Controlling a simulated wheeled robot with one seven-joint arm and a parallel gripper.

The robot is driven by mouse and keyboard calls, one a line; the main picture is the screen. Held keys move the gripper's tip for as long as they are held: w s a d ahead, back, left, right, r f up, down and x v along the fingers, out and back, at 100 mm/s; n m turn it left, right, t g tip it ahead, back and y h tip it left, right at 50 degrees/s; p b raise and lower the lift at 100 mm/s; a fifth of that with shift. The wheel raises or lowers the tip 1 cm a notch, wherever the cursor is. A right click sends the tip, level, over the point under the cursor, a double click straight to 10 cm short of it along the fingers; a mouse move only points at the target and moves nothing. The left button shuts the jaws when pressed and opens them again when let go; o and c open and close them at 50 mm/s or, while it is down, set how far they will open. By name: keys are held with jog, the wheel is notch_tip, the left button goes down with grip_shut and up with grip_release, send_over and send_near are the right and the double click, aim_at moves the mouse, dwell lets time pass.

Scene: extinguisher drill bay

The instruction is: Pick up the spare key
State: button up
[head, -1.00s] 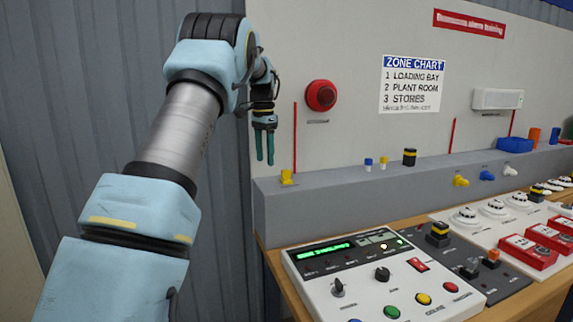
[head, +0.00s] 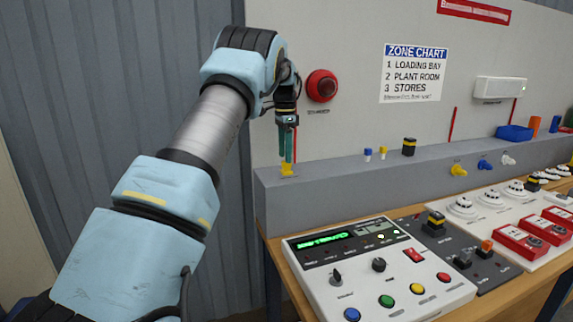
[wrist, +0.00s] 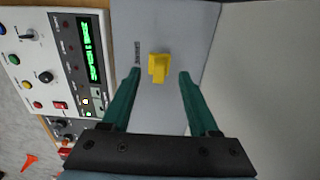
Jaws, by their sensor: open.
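A small yellow piece (head: 288,170), which appears to be the spare key, stands on the grey ledge at its left end. In the wrist view the yellow piece (wrist: 158,67) sits between and just beyond my fingertips, beside a small dark label too small to read. My gripper (head: 288,158) points down right above it, with green fingers. In the wrist view my gripper (wrist: 158,73) is open, with clear gaps on both sides of the yellow piece. Whether the fingertips reach down to its height I cannot tell.
The grey ledge (head: 330,195) runs along the wall behind a white control panel (head: 375,270) with knobs and coloured buttons. A red round alarm (head: 321,86) is on the wall right of my gripper. Small blue and yellow pegs (head: 383,153) stand farther right on the ledge.

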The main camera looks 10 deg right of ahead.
aim_at(286, 167)
jog(key=shift+f+p, duration=0.65)
jog(key=shift+f, duration=1.15)
grip_shut()
